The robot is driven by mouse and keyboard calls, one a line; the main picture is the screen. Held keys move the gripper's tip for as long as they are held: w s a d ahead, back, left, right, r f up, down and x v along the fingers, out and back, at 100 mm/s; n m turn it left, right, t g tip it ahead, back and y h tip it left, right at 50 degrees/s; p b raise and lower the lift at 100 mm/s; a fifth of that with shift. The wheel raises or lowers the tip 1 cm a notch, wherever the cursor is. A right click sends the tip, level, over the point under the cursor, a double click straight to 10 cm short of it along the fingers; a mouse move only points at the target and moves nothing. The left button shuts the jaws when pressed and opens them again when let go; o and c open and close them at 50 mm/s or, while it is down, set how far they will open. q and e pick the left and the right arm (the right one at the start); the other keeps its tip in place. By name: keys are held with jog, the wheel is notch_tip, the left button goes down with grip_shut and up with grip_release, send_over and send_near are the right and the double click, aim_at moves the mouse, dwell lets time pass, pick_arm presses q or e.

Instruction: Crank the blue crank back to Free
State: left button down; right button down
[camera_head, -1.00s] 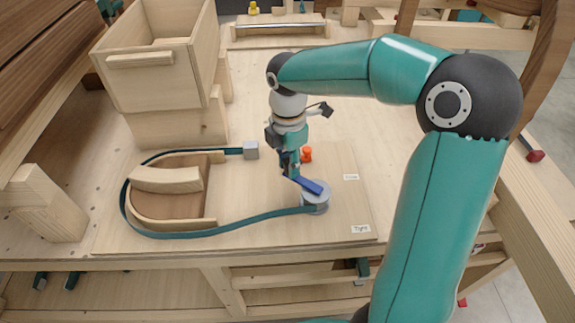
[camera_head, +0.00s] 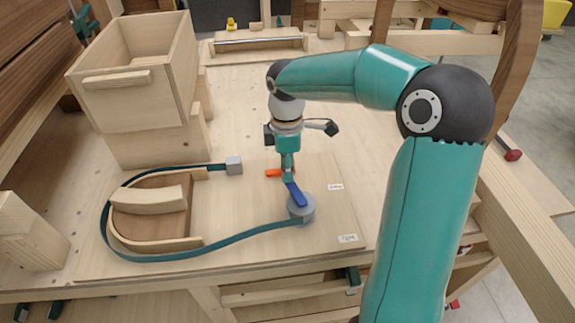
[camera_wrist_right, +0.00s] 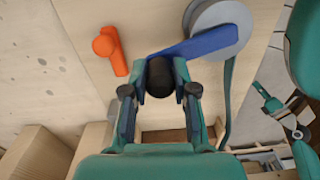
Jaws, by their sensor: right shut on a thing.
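The blue crank (camera_head: 296,194) is an arm on a grey drum (camera_head: 302,211) at the right of the wooden board. In the head view it points from the drum away from me and slightly left. My right gripper (camera_head: 289,175) points down at the crank's outer end. In the right wrist view its fingers (camera_wrist_right: 160,85) are shut on a dark knob (camera_wrist_right: 160,76) at the end of the blue crank (camera_wrist_right: 205,44). A small label (camera_head: 336,187) lies beyond the drum, too blurred to read. The Tight label (camera_head: 348,238) lies nearer me. My left gripper is not in view.
A teal strap (camera_head: 240,234) runs from the drum around a curved wooden form (camera_head: 150,222) to a grey block (camera_head: 234,165). An orange lever (camera_head: 274,172) is close beside my right gripper. A wooden box (camera_head: 128,95) stands back left.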

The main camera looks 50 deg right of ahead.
dwell(0.3)
jog(key=c, duration=0.9)
grip_release()
notch_tip(320, 180, up, 12)
jog(key=shift+w+d+f, duration=0.1)
